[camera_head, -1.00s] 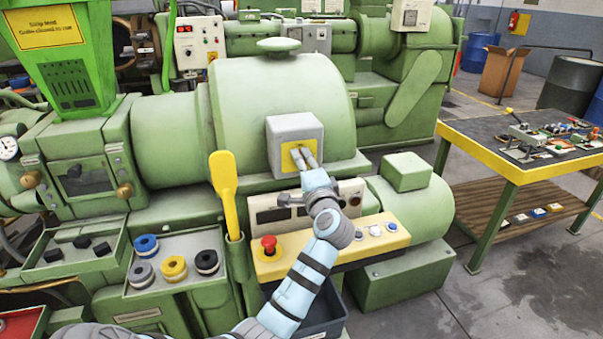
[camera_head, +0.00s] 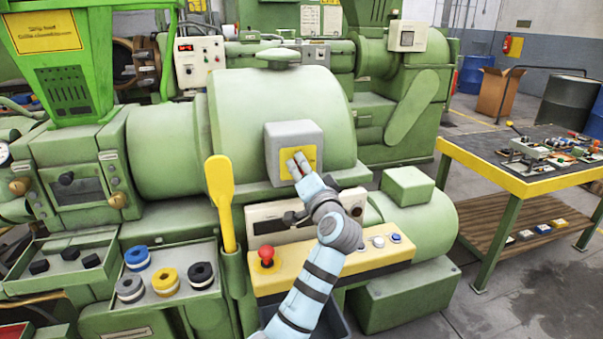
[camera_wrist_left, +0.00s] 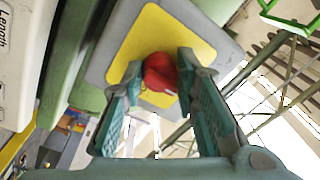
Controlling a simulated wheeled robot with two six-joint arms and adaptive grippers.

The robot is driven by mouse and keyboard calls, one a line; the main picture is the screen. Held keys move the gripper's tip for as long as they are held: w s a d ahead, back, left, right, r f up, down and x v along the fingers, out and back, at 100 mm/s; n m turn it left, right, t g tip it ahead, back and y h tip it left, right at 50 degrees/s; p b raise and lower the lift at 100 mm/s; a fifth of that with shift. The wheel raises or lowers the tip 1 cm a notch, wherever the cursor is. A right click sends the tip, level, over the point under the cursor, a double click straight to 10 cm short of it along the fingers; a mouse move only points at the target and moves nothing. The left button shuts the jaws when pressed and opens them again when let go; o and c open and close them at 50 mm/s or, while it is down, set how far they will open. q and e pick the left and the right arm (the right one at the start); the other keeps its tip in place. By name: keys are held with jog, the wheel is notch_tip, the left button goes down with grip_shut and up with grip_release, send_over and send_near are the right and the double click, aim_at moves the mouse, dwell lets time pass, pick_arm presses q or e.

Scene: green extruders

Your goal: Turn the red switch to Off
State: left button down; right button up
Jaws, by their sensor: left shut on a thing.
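The red switch (camera_wrist_left: 160,73) sits on a yellow plate (camera_wrist_left: 205,50) on a grey box, seen in the left wrist view. In the head view the grey box (camera_head: 276,140) is mounted on the front of the green machine, and my gripper hides the switch. My left gripper (camera_head: 296,162) reaches up to the yellow plate. In the left wrist view its two fingers (camera_wrist_left: 158,78) are closed on the two sides of the red switch. The switch's position marking cannot be read. My right gripper is not in view.
Below the gripper, a yellow control panel (camera_head: 340,262) carries a red mushroom button (camera_head: 266,254) and small buttons. A yellow paddle (camera_head: 220,200) stands upright left of the box. A workbench (camera_head: 520,187) with parts stands at the right, with open floor before it.

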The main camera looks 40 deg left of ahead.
pick_arm(q)
jog(key=shift+r, duration=0.3)
jog(key=c, duration=1.6)
grip_release()
jog(key=o, duration=0.4)
jog(key=shift+w+f, duration=0.15)
jog(key=shift+f, duration=0.05)
jog(key=shift+c, duration=0.2)
jog(key=v, duration=0.7)
jog(key=shift+s+d, duration=0.2)
jog(key=shift+d, duration=0.1)
jog(key=shift+f, duration=0.1)
